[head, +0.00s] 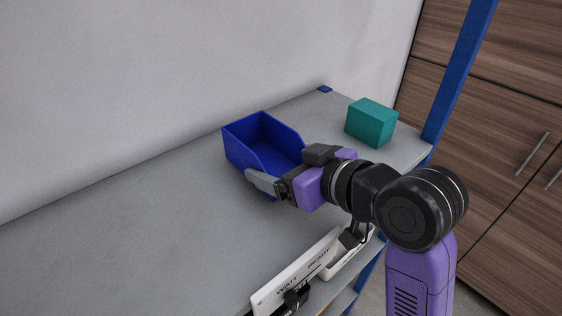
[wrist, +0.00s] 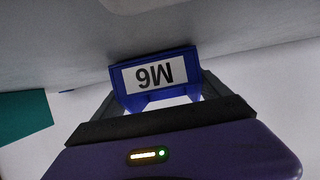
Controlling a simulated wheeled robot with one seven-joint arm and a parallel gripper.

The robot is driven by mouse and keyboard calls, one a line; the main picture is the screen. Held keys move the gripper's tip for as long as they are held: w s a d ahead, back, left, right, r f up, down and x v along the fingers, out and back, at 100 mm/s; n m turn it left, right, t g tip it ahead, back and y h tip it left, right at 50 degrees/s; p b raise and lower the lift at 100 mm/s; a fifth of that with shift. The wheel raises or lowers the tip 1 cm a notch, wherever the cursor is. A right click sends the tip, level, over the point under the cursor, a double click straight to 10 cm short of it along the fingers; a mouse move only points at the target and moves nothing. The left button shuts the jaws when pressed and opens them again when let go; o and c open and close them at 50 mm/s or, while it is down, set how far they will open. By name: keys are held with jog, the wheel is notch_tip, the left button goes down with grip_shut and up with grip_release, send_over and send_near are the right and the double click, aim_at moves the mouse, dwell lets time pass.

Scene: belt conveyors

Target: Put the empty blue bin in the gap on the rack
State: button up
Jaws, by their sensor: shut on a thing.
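The blue bin (head: 238,152) is an open-topped box on or just above the grey shelf (head: 130,225) of the rack. I cannot tell whether its base touches the shelf. Its inside looks empty. In the wrist view the blue bin (wrist: 188,61) shows its front with a white label that appears upside down and seems to read M6. My gripper (head: 264,184) is shut on the bin's near front end, with a grey finger along the outside. In the wrist view the fingers of my gripper (wrist: 158,92) lie on both sides of the bin.
A teal block (head: 371,123) stands on the shelf to the right of the bin. A white sign (head: 298,272) and a white tray (head: 350,256) are at the front edge. The shelf's left part is clear. A pale wall is behind.

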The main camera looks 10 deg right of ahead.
jog(key=shift+f, duration=0.1)
jog(key=o, duration=1.3)
jog(key=shift+c, duration=0.2)
jog(key=shift+s+d+r, duration=0.1)
jog(key=shift+s+r, duration=0.1)
jog(key=shift+r, duration=0.05)
jog(key=v, duration=0.8)
jog(key=shift+s+d+r, duration=0.1)
jog(key=shift+s, duration=0.05)
jog(key=shift+s+d+r+p, duration=0.1)
jog(key=shift+s+r+p, duration=0.2)
jog(key=shift+p, duration=0.35)
jog(key=shift+d+r+p, duration=0.1)
jog(key=shift+r+p, duration=0.05)
jog(key=shift+p, duration=1)
jog(key=p, duration=0.2)
jog(key=s+p, duration=0.1)
jog(key=p, duration=0.1)
jog(key=shift+d+r, duration=0.2)
jog(key=shift+d, duration=0.1)
jog(key=p, duration=0.2)
jog(key=shift+s+d+p, duration=0.25)
jog(key=shift+s+p, duration=0.1)
